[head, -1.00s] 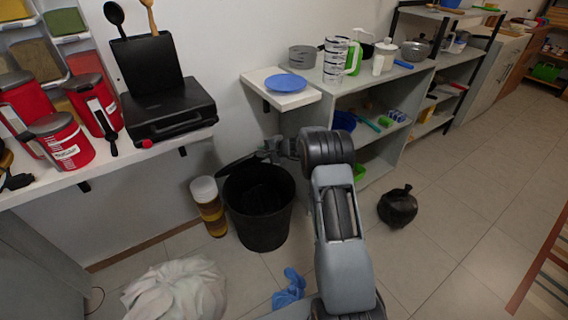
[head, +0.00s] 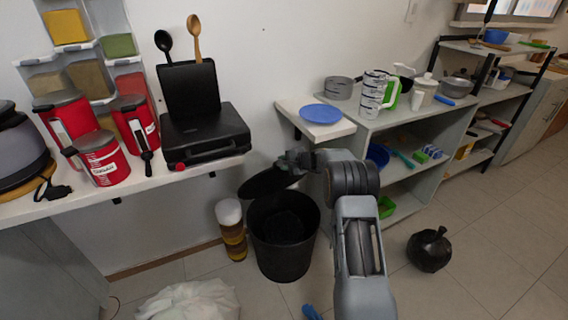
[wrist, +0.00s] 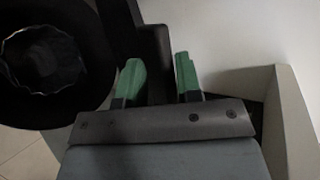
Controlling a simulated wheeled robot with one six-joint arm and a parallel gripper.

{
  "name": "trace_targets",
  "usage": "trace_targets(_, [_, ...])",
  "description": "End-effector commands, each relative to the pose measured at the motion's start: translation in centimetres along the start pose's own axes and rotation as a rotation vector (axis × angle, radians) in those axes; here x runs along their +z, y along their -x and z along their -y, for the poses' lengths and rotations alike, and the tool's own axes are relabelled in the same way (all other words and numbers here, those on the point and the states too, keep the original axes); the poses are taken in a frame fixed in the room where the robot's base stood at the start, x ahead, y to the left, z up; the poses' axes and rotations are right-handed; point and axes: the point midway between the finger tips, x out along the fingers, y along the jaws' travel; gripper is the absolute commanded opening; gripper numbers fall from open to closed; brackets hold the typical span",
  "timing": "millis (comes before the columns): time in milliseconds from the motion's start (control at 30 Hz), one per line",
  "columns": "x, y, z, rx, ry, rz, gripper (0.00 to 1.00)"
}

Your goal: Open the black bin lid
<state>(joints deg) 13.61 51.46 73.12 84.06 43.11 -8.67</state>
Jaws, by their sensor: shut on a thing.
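The black bin (head: 284,250) stands on the floor below the shelves, with its dark inside showing from above. Its round black lid (head: 262,184) is raised off the rim and tilted up at the back left. My gripper (head: 294,162) is at the lid's right edge, above the bin's back rim. In the wrist view, the green fingers of my gripper (wrist: 158,80) close on a dark strip of the lid (wrist: 153,58). The bin's round opening (wrist: 95,75) lies to the left there, with a crinkled dark lining inside. The exact contact is dim.
A white sack (head: 190,302) lies in front and a black bag (head: 429,250) lies to the right. The small shelf with a blue plate (head: 320,114) juts out above my gripper.

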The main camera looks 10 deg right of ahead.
Motion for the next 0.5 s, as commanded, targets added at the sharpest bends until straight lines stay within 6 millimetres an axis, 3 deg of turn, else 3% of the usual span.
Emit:
trace_targets(367, [-0.06, 0.01, -0.11, 0.001, 0.001, -0.002, 0.38])
trace_targets(500, [-0.1, 0.86, 0.0, 0.0, 0.002, -0.003, 0.38])
